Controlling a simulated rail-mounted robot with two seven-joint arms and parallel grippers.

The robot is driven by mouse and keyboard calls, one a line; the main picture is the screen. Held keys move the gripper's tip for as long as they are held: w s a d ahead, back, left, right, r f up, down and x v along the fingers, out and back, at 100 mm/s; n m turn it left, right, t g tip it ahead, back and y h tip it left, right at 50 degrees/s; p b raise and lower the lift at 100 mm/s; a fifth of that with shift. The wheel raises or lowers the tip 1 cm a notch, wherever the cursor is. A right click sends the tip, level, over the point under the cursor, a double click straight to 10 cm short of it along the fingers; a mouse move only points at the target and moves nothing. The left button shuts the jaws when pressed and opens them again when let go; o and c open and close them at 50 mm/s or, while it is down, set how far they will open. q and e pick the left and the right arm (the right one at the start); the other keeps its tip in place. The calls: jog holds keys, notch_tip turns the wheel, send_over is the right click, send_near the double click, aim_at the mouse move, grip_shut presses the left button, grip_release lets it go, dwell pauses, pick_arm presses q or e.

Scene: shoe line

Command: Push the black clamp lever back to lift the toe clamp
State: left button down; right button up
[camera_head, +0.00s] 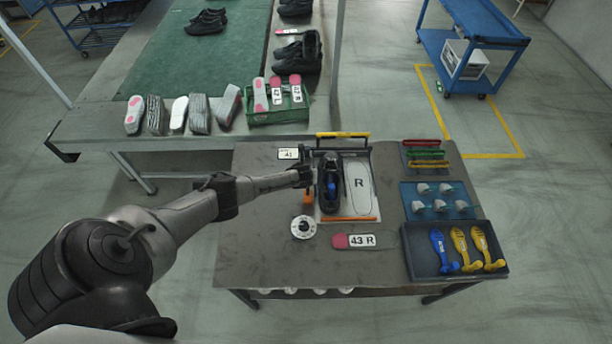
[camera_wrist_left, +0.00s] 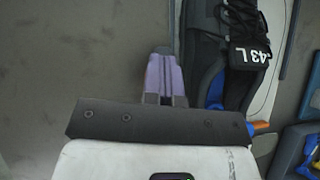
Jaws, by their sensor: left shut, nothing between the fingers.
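A black shoe (camera_head: 331,190) with blue inside lies in the left half of a pale fixture board (camera_head: 374,210) on the grey table. In the left wrist view the shoe (camera_wrist_left: 208,60) is on the right, with a black tag (camera_wrist_left: 248,57) reading 43 L. A yellow bar on black supports (camera_head: 343,135) stands at the fixture's far end. I cannot clearly tell the black clamp lever or toe clamp apart from the dark shoe and supports. My left gripper (camera_head: 309,174) is shut and empty, left of the shoe; its purple fingers (camera_wrist_left: 162,76) show in the left wrist view. My right gripper is out of view.
An orange bar (camera_head: 349,219) edges the fixture's near side. A white round dial (camera_head: 303,227) and a 43 R insole (camera_head: 365,241) lie nearer. The table's near left is clear.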

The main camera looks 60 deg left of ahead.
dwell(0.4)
pick_arm(q)
jog(key=shift+s+d+r+p, duration=0.1)
jog(key=shift+s+r+p, duration=0.1)
jog(key=shift+r+p, duration=0.3)
jog(key=s+d+r+p, duration=0.1)
jog(key=s+r+p, duration=0.1)
jog(key=r, duration=0.3)
jog(key=s+d+r+p, duration=0.1)
jog(key=r+p, duration=0.2)
jog(key=r, duration=0.3)
jog(key=shift+s+d+p, duration=0.35)
jog(key=shift+d+p, duration=0.05)
jog(key=shift+r, duration=0.1)
